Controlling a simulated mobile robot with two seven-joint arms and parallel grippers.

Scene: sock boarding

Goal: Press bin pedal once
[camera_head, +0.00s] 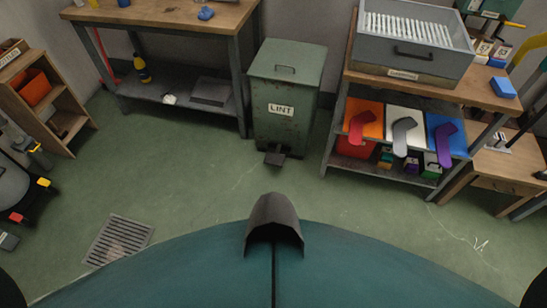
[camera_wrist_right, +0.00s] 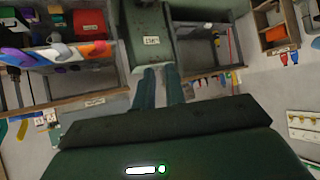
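The lint bin (camera_head: 288,95) is a green box with a flat handled lid and a white LINT label. It stands upright against the wall in the head view, with its lid down. Its dark pedal (camera_head: 275,158) sticks out low at the front, near the floor. The bin also shows at the top of the right wrist view (camera_wrist_right: 151,20). My right gripper (camera_wrist_right: 161,72) shows only there, as two teal fingers with a narrow empty gap between them, pointing toward the bin. Whether it is near the pedal I cannot tell. My left gripper is not in view.
A workbench (camera_head: 165,14) stands left of the bin. A shelf unit (camera_head: 440,92) with coloured sock shapes and a grey tray (camera_head: 412,45) stands right of it. A floor grate (camera_head: 118,240) lies at the lower left. The green floor before the bin is clear.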

